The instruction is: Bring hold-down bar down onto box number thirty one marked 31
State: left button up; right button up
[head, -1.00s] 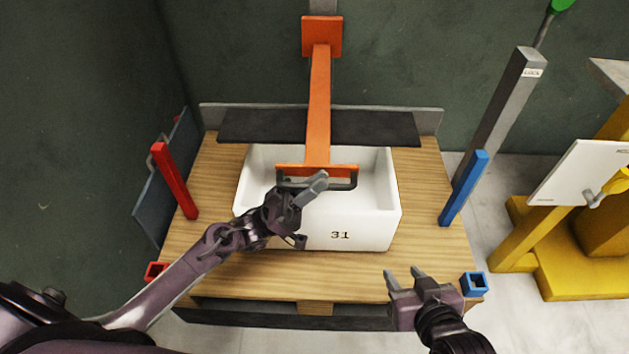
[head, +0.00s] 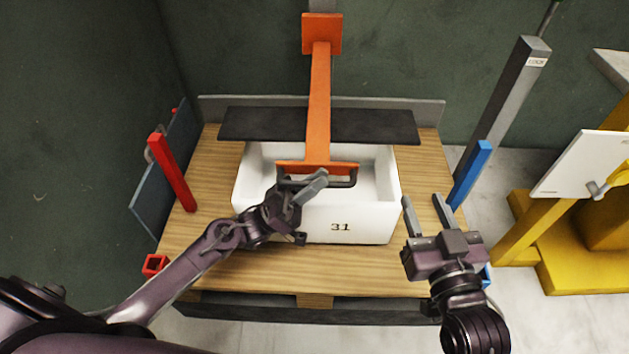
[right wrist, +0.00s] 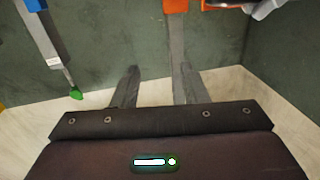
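The white box (head: 365,225) marked 31 sits on a wooden pallet top (head: 215,265) in the head view. The orange hold-down bar (head: 319,100) reaches from the back to above the box. Its crosspiece and dark handle (head: 345,183) are over the box's open middle. My left gripper (head: 313,185) is at the handle, with a grey finger across its left half; its other finger is hidden, so its grip is unclear. My right gripper (head: 422,199) is open and empty beside the box's right front corner. Its spread fingers also show in the right wrist view (right wrist: 158,70).
A red post (head: 172,172) stands left of the box and a blue post (head: 470,175) right. A grey post (head: 505,105) with a label rises behind the blue one. A yellow stand (head: 545,235) with a white panel (head: 582,165) is at far right. A dark strip (head: 260,124) lies behind the box.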

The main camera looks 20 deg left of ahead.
pick_arm(q)
jog(key=shift+o, duration=0.9)
jog(key=shift+a+f, duration=0.15)
jog(key=shift+f, duration=0.05)
jog(key=v, duration=0.7)
jog(key=shift+b, duration=0.3)
pick_arm(e)
notch_tip(320, 180, up, 4)
jog(key=shift+w+d+r+t+y, duration=0.1)
jog(key=shift+r+t+y, duration=0.05)
jog(key=shift+t, duration=0.4)
jog(key=shift+d+r+t+y, duration=0.1)
jog(key=shift+t+y, duration=0.05)
jog(key=shift+t, duration=0.4)
pick_arm(q)
jog(key=shift+s+a+f, duration=0.1)
jog(key=shift+c, duration=0.4)
